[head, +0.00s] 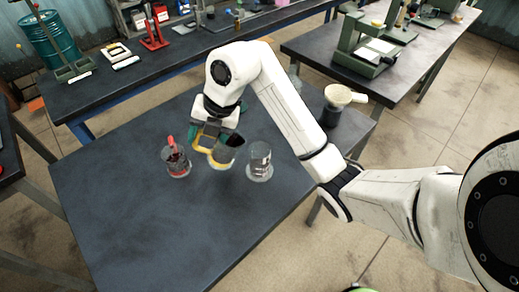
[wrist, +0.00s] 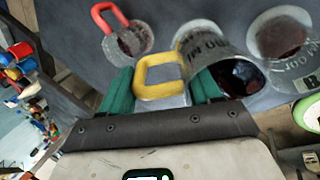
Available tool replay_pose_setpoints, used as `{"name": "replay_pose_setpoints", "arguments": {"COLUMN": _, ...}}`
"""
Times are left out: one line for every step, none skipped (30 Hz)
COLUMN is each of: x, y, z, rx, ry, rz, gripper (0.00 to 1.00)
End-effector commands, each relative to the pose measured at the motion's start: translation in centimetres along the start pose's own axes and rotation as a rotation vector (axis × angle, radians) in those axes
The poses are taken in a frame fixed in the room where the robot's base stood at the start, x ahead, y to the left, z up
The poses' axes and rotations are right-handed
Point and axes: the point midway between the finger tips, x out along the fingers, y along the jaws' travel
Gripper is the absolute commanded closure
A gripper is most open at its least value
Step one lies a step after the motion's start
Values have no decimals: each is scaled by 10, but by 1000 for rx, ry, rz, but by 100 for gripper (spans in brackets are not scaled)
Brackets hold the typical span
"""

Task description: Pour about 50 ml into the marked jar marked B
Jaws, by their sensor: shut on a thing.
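My gripper (head: 206,138) is shut on the yellow handle (wrist: 160,76) of a clear jug and holds it over the middle of the table. The jug (head: 222,156) is tilted, and dark liquid shows at its mouth in the wrist view (wrist: 238,76). A clear jar (head: 259,163) stands upright just right of the jug, apart from it in the head view. In the wrist view this jar (wrist: 300,72) has printed marks, some dark red content low down, and a pale label that seems to read B. No stream of liquid can be made out.
A glass vessel with a red handle (head: 176,162) and reddish content stands left of my gripper. A dark container with a cream-coloured top (head: 335,112) stands at the table's back right. The table's front (head: 165,235) is clear. Cluttered benches stand behind.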

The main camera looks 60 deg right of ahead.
Motion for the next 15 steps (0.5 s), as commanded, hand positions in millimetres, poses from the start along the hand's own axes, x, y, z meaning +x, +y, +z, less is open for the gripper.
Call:
{"name": "replay_pose_setpoints", "arguments": {"x": -1, "y": -1, "z": 0, "rx": 0, "ry": -1, "rz": 8, "gripper": 87}}
{"name": "replay_pose_setpoints", "arguments": {"x": -1, "y": -1, "z": 0, "rx": 0, "ry": -1, "rz": 11, "gripper": 87}}
{"name": "replay_pose_setpoints", "arguments": {"x": -2, "y": -1, "z": 0, "rx": 0, "ry": -1, "rz": 16, "gripper": 87}}
{"name": "replay_pose_setpoints", "arguments": {"x": -2, "y": -1, "z": 0, "rx": 0, "ry": -1, "rz": 19, "gripper": 87}}
{"name": "replay_pose_setpoints", "arguments": {"x": -2, "y": -2, "z": 0, "rx": 0, "ry": -1, "rz": 23, "gripper": 87}}
{"name": "replay_pose_setpoints", "arguments": {"x": -3, "y": -2, "z": 0, "rx": 0, "ry": -1, "rz": 26, "gripper": 87}}
{"name": "replay_pose_setpoints", "arguments": {"x": -3, "y": -2, "z": 0, "rx": 0, "ry": -1, "rz": 29, "gripper": 87}}
{"name": "replay_pose_setpoints", "arguments": {"x": -4, "y": -2, "z": 0, "rx": 0, "ry": -1, "rz": 31, "gripper": 87}}
{"name": "replay_pose_setpoints", "arguments": {"x": -4, "y": -3, "z": 0, "rx": 0, "ry": -1, "rz": 35, "gripper": 87}}
{"name": "replay_pose_setpoints", "arguments": {"x": -4, "y": -3, "z": 0, "rx": 0, "ry": -2, "rz": 38, "gripper": 87}}
{"name": "replay_pose_setpoints", "arguments": {"x": -5, "y": -3, "z": 0, "rx": 0, "ry": -2, "rz": 42, "gripper": 87}}
{"name": "replay_pose_setpoints", "arguments": {"x": -6, "y": -4, "z": 0, "rx": 1, "ry": -2, "rz": 47, "gripper": 87}}
{"name": "replay_pose_setpoints", "arguments": {"x": -6, "y": -4, "z": 0, "rx": 1, "ry": -2, "rz": 51, "gripper": 87}}
{"name": "replay_pose_setpoints", "arguments": {"x": -6, "y": -4, "z": 0, "rx": 1, "ry": -2, "rz": 55, "gripper": 87}}
{"name": "replay_pose_setpoints", "arguments": {"x": -7, "y": -5, "z": 0, "rx": 1, "ry": -2, "rz": 62, "gripper": 87}}
